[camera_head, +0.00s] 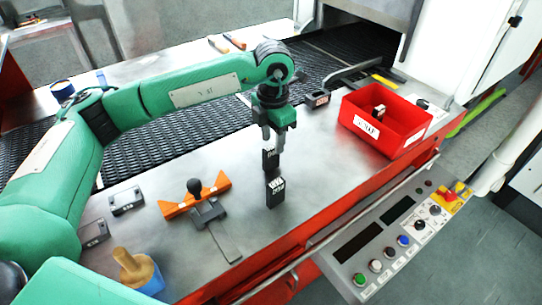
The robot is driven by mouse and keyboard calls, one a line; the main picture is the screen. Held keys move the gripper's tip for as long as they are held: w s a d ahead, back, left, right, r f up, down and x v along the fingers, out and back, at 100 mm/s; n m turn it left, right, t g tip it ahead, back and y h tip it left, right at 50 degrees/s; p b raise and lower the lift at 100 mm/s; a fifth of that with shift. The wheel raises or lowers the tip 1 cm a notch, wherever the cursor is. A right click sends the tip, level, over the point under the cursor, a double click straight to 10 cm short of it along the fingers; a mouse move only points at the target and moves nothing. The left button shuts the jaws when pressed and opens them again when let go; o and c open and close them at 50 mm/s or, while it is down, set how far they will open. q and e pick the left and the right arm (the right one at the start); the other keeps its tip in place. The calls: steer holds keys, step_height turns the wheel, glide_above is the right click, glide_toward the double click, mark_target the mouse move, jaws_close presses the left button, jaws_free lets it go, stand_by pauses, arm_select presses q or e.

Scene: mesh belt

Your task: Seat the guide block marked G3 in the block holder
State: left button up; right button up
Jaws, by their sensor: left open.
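My left gripper (272,140) points down over the steel table. It is open, with its fingers just above or around the top of a dark block. Two dark blocks with white markings stand close together there, a rear one (270,158) and a front one (276,192). The markings are too small to read surely, so I cannot tell which is G3. An orange fixture (176,208) with a black knob and a grey plate lies left of them; I cannot tell whether it is the block holder. My right gripper is not in view.
Grey blocks (126,201) and a wooden-handled brush (133,266) lie at the left. A dark mesh belt (185,130) runs behind. A control panel (380,235) borders the red front edge.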

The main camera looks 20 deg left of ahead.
mark_target(271, 147)
arm_select(q)
steer(key=f, duration=0.2)
steer(key=s+f+p, duration=0.1)
steer(key=f, duration=0.1)
steer(key=shift+a+f, duration=0.15)
steer(key=shift+f, duration=0.1)
steer(key=shift+w+f, duration=0.1)
steer(key=shift+f, duration=0.15)
jaws_close()
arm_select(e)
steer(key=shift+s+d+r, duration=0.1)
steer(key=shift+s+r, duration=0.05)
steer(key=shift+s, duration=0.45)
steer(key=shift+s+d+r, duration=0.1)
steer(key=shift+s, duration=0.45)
